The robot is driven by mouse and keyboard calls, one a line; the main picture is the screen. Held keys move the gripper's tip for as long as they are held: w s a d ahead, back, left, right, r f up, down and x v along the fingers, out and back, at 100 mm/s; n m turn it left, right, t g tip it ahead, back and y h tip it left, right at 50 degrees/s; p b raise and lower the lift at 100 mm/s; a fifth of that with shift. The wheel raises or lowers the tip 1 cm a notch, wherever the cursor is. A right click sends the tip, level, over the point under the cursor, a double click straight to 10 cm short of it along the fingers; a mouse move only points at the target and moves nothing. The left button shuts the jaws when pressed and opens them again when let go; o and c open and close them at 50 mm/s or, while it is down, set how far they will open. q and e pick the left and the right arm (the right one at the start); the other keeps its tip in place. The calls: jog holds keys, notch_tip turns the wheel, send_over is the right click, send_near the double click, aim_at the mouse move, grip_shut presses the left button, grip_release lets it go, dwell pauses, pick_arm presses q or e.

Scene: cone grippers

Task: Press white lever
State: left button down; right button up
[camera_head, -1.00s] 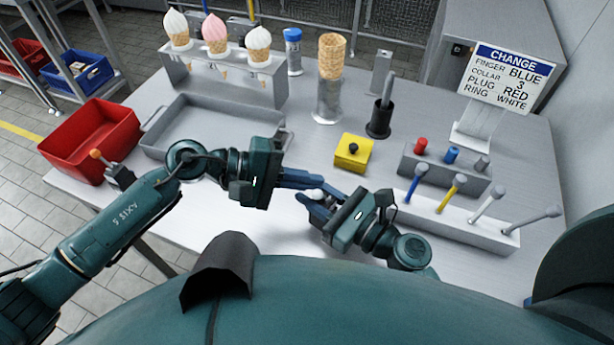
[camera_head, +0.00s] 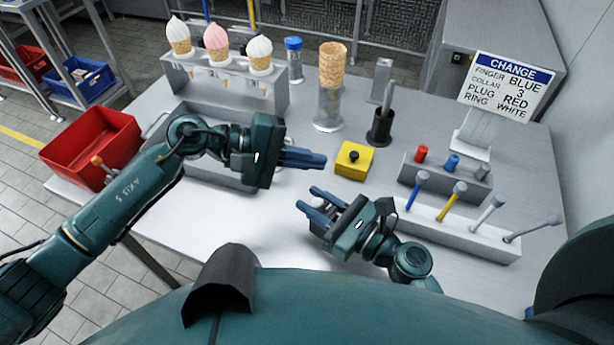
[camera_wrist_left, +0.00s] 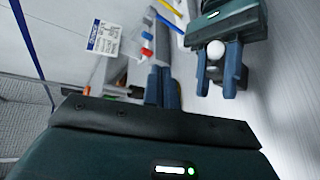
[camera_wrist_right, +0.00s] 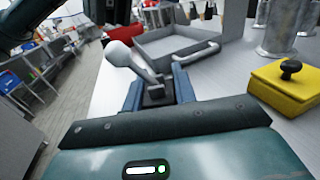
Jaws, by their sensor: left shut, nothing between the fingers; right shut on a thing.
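The white lever has a round white knob (camera_wrist_right: 118,52) on a pale stem that rises from a dark block between the fingers of my right gripper (camera_wrist_right: 157,92). The knob also shows between those fingers in the left wrist view (camera_wrist_left: 215,49). My right gripper (camera_head: 320,204) is shut on the lever near the table's front; I cannot tell whether its base is fixed to the table. My left gripper (camera_head: 322,159) is shut and empty, farther back above the table, its fingers pointing right.
A yellow box with a black knob (camera_head: 348,170) stands just right of my left fingertips. Pegs, coloured rods and a sign (camera_head: 506,85) stand right.

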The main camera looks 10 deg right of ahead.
pick_arm(q)
jog(key=w+a+f, duration=0.1)
jog(key=a+f, duration=0.3)
jog(key=a, duration=0.5)
jog(key=shift+w, duration=0.4)
jog(key=shift+f, duration=0.1)
jog(key=shift+d, duration=0.1)
pick_arm(e)
jog(key=o, duration=1.1)
jog(key=shift+s+d, duration=0.1)
